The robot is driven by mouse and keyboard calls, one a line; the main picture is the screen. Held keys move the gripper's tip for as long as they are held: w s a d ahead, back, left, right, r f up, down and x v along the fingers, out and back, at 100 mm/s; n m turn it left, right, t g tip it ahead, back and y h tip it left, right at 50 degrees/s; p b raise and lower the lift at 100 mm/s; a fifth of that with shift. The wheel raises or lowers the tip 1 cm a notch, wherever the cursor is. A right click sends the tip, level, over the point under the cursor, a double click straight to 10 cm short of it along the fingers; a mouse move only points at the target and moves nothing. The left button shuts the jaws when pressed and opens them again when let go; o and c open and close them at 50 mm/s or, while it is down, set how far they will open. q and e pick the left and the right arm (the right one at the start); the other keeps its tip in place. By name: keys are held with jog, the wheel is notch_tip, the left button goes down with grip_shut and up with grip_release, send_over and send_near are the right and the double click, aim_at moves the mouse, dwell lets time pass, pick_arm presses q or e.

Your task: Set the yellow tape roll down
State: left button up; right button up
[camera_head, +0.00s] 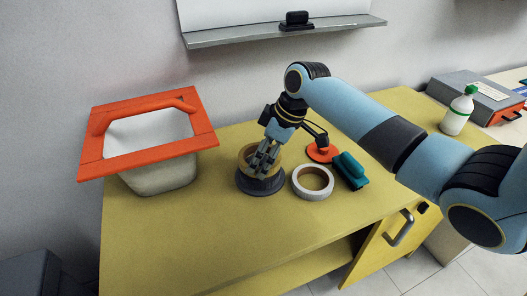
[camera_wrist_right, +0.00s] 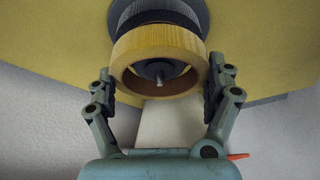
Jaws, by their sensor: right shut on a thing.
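The yellow tape roll (camera_head: 246,156) is between the fingers of my right gripper (camera_head: 262,167), right at the dark grey round stand (camera_head: 261,184) on the yellow table. In the right wrist view the roll (camera_wrist_right: 160,47) sits between the two fingers of the right gripper (camera_wrist_right: 160,88), which are shut on its outer sides. The dark stand (camera_wrist_right: 158,14) lies just beyond it, and a dark peg end (camera_wrist_right: 159,71) shows within the ring. I cannot tell whether the roll touches the stand. My left gripper is not in view.
A white tape roll (camera_head: 313,182) lies just right of the stand. An orange round thing (camera_head: 321,152) and a teal block-like thing (camera_head: 350,170) lie beyond it. An orange-rimmed bin (camera_head: 150,149) stands at left. The table's front (camera_head: 190,246) is clear.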

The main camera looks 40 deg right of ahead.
jog(key=o, duration=1)
jog(key=shift+f, duration=0.1)
jog(key=shift+r, duration=0.5)
jog(key=v, duration=1.2)
jog(key=shift+r, duration=0.1)
